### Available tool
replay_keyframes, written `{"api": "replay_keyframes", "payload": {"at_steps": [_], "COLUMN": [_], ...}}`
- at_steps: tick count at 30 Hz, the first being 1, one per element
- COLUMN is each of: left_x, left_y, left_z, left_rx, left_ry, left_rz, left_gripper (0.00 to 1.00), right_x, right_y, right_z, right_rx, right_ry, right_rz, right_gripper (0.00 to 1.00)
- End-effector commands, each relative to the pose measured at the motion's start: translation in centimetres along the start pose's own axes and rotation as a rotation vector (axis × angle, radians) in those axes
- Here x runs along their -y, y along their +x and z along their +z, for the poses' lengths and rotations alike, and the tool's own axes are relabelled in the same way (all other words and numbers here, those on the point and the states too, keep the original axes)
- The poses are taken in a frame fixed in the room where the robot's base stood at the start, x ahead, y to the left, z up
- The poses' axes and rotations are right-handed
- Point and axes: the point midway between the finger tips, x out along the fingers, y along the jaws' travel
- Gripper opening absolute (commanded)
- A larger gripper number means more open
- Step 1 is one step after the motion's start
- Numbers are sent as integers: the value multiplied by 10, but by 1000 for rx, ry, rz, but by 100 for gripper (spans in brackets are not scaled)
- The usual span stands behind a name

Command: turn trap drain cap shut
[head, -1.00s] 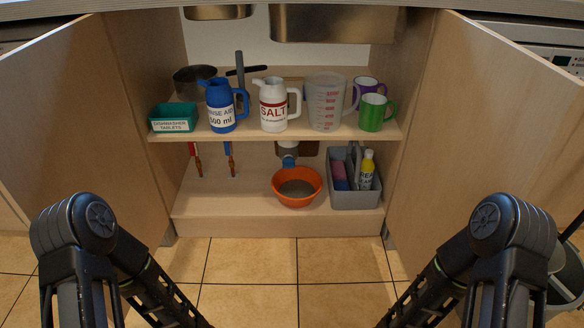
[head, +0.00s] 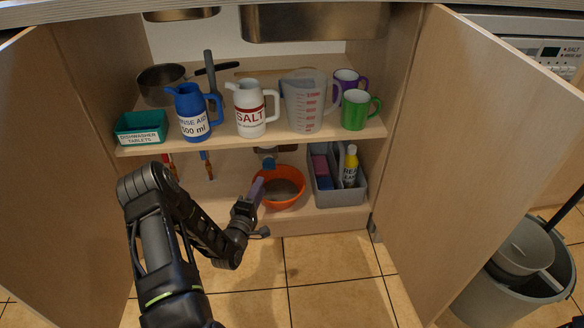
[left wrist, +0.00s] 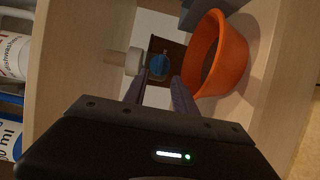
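The blue trap drain cap (head: 269,163) is at the bottom end of the pale drain trap (head: 266,152), under the shelf and behind the orange bowl. In the left wrist view the cap (left wrist: 158,66) shows as a round blue end beyond the fingertips, with the pale pipe to its left. My left gripper (head: 257,191) reaches into the lower compartment, at the left of the bowl and below the cap. Its two purple-grey fingers (left wrist: 157,82) stand apart with nothing between them, short of the cap.
The orange bowl (head: 279,186) stands on the cabinet floor, close beside my left fingers. A grey caddy (head: 341,196) with bottles is to its right. The shelf (head: 240,142) above holds jugs and mugs. Open doors flank the cabinet; a grey bucket (head: 519,275) stands at right.

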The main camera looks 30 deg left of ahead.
Motion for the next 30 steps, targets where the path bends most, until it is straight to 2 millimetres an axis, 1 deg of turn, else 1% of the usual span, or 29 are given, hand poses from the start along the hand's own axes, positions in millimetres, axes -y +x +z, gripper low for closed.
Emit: {"api": "replay_keyframes", "payload": {"at_steps": [8, 11, 14, 24, 27, 30], "left_x": [1, 2, 2, 4, 3, 2], "left_y": [1, 6, 15, 66, 75, 78], "left_z": [1, 2, 2, 2, 2, 2], "left_rx": [2, 3, 3, 3, 1, 2], "left_ry": [1, 3, 4, 4, 3, 2], "left_rz": [-3, -2, -1, -1, -3, -4], "left_gripper": [33, 33, 33, 33, 33, 33], "right_x": [0, -1, -2, -9, -10, -10], "right_y": [1, 3, 7, 24, 26, 26], "right_z": [0, 0, 0, -2, -3, -3], "right_rx": [0, 0, 0, -2, -2, -3], "right_ry": [-1, 0, 0, 2, 3, 3], "right_rz": [0, -1, -1, -5, -6, -6], "right_gripper": [36, 36, 36, 36, 36, 36]}}
